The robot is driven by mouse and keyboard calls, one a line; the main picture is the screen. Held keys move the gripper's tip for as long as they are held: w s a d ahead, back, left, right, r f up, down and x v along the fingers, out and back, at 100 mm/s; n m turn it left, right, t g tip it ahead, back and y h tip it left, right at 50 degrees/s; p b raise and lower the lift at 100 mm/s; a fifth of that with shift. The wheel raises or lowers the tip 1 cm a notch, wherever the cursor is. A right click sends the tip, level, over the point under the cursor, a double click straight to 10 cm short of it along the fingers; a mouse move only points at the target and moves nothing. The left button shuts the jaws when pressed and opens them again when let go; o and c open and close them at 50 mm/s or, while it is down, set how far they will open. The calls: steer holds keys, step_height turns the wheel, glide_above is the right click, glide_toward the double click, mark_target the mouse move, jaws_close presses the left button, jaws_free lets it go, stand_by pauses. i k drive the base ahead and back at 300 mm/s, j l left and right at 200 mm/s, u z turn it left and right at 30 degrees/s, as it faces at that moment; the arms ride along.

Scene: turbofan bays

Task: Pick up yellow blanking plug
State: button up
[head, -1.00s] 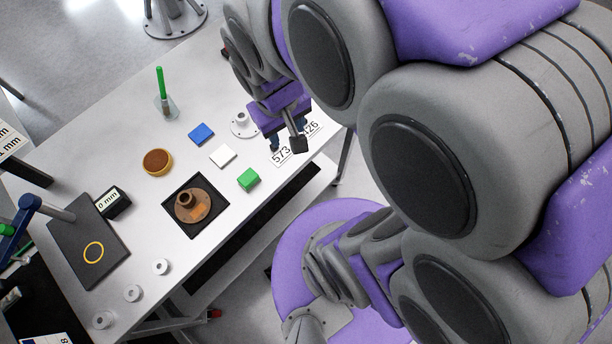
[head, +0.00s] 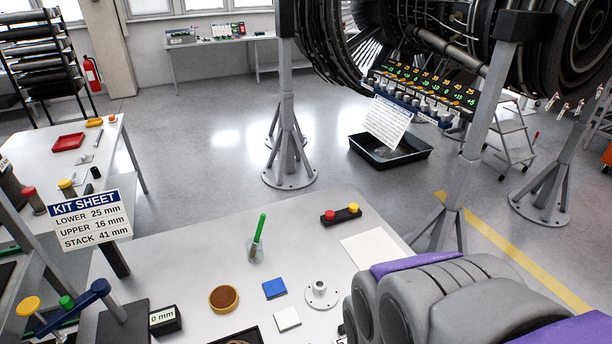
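Several yellow pieces show, and I cannot tell for sure which is the blanking plug. A small yellow piece (head: 354,208) sits beside a red one (head: 330,215) on a dark block at the far right of the near table. A yellow-capped piece (head: 67,186) stands on the left table, and a flat orange-yellow piece (head: 94,122) lies at that table's back edge. A yellow knob (head: 28,306) tops a post at the lower left. My gripper is out of the frame; only my arm links fill the lower right.
The near table (head: 190,262) holds a green stick in a clear base (head: 257,240), a brown round dish (head: 223,298), blue (head: 274,288) and white (head: 287,319) blocks, and a flanged fitting (head: 321,295). A kit sheet sign (head: 91,218) stands left. Engine stands (head: 290,160) rise behind.

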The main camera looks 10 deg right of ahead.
mark_target(353, 208)
steer(key=k+l+u, duration=0.15)
steer(key=u, duration=0.15)
steer(key=k+l+u, duration=0.1)
steer(key=u, duration=0.35)
steer(key=k+l+u, duration=0.2)
steer(key=u, duration=0.3)
steer(key=k+l+u, duration=0.2)
steer(key=u, duration=0.25)
steer(key=k+u, duration=0.15)
steer(key=u, duration=0.35)
steer(key=k+l+u, duration=0.25)
steer(key=u, duration=0.2)
steer(key=k+l+u, duration=0.15)
steer(key=k+u, duration=0.5)
steer(key=u, duration=0.2)
steer(key=k+u, duration=0.45)
steer(key=k+l, duration=0.2)
steer(key=k+l+u, duration=0.1)
steer(key=k, duration=0.35)
steer(key=k+l+z, duration=0.2)
steer(key=l+z, duration=0.25)
steer(key=l, duration=0.25)
steer(key=k+l+z, duration=0.1)
steer(key=l+z, duration=0.3)
steer(key=l, duration=0.35)
steer(key=l+z, duration=0.45)
steer(key=l, duration=0.3)
